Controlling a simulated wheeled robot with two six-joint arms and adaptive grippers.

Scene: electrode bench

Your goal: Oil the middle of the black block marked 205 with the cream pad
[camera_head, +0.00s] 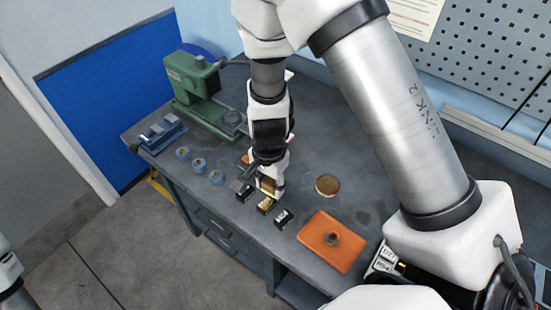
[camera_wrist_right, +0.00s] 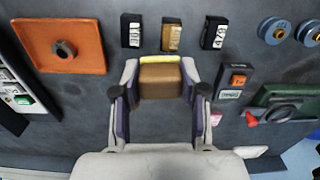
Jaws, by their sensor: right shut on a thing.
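My right gripper (camera_head: 270,188) is shut on a brown block with a cream-yellow pad (camera_wrist_right: 157,59) along its far edge; the brown body (camera_wrist_right: 160,80) sits between the fingers. Three small black blocks with white or tan labels stand in a row: one (camera_wrist_right: 131,30), a middle one with a tan-gold face (camera_wrist_right: 171,34), and one (camera_wrist_right: 213,32). The labels are too small to read surely, so I cannot tell which is 205. In the head view the gripper is just behind the row, near the middle block (camera_head: 266,205). Whether the pad touches a block is unclear. My left gripper is out of view.
An orange plate with a round knob (camera_head: 334,258) lies at the right, with a round amber disc (camera_head: 327,185) behind it. Several blue ringed pieces (camera_head: 199,164) stand left, before a green machine (camera_head: 192,80). A switch box (camera_wrist_right: 235,80) is near the gripper.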

